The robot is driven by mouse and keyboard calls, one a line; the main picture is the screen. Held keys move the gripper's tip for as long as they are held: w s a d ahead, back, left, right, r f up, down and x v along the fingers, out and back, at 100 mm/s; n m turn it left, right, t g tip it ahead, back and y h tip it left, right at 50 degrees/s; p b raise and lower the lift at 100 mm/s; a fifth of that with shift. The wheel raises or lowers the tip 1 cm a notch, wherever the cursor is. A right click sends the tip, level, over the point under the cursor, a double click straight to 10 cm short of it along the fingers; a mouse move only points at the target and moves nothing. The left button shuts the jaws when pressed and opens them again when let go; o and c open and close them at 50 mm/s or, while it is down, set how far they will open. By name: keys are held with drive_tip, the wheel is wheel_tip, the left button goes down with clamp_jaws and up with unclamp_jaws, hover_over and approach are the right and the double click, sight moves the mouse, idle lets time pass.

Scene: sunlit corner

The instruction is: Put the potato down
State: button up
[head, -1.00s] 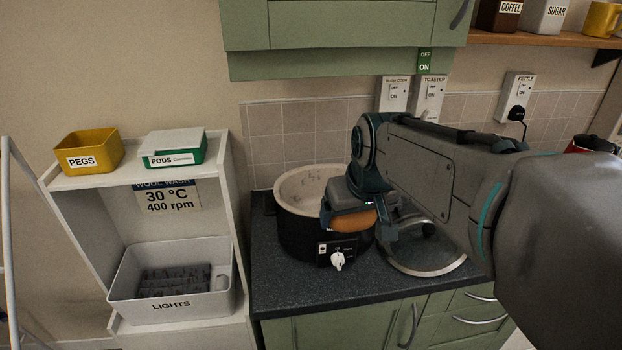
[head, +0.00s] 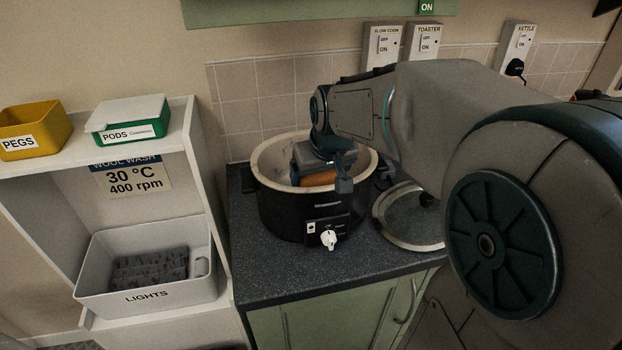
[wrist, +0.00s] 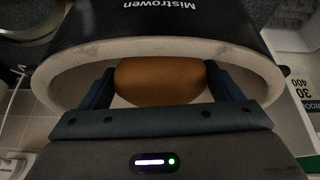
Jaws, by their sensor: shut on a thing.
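The orange-brown potato (head: 318,179) is held in my gripper (head: 322,176), over the open mouth of the black slow cooker (head: 280,212). In the wrist view the potato (wrist: 158,81) sits between the two fingers of my gripper (wrist: 158,88), with the cooker's pale inner wall (wrist: 70,72) around and beyond it. The gripper is shut on the potato. In the head view it is at or just inside the pot's rim. The pot's floor under the potato is mostly hidden.
A glass lid (head: 412,222) lies on the dark worktop (head: 270,285) right of the cooker. At left, a shelf unit (head: 205,200) holds a yellow pegs box (head: 35,130), a green pods box (head: 130,122) and a grey lights bin (head: 148,275). Wall switches (head: 382,45) are behind.

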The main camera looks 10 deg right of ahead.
sight(318, 182)
drive_tip(key=shift+w+f+b, duration=0.1)
drive_tip(key=shift+f+b, duration=0.35)
drive_tip(key=shift+f, duration=0.2)
drive_tip(key=shift+w+r+p, duration=0.15)
drive_tip(key=shift+p, duration=0.4)
drive_tip(key=shift+w+r+g+p, duration=0.15)
drive_tip(key=shift+g+p, duration=0.35)
drive_tip(key=shift+p, duration=0.55)
drive_tip(key=g+p, duration=0.1)
drive_tip(key=p, duration=0.1)
drive_tip(key=w+g+p, duration=0.1)
drive_tip(key=p, duration=0.2)
drive_tip(key=shift+g+p, duration=0.3)
wheel_tip(318, 182, down, 3)
drive_tip(key=b, duration=0.2)
drive_tip(key=shift+b, duration=0.4)
drive_tip(key=shift+s, duration=0.1)
drive_tip(key=shift+f+b, duration=0.55)
drive_tip(key=shift+f, duration=0.2)
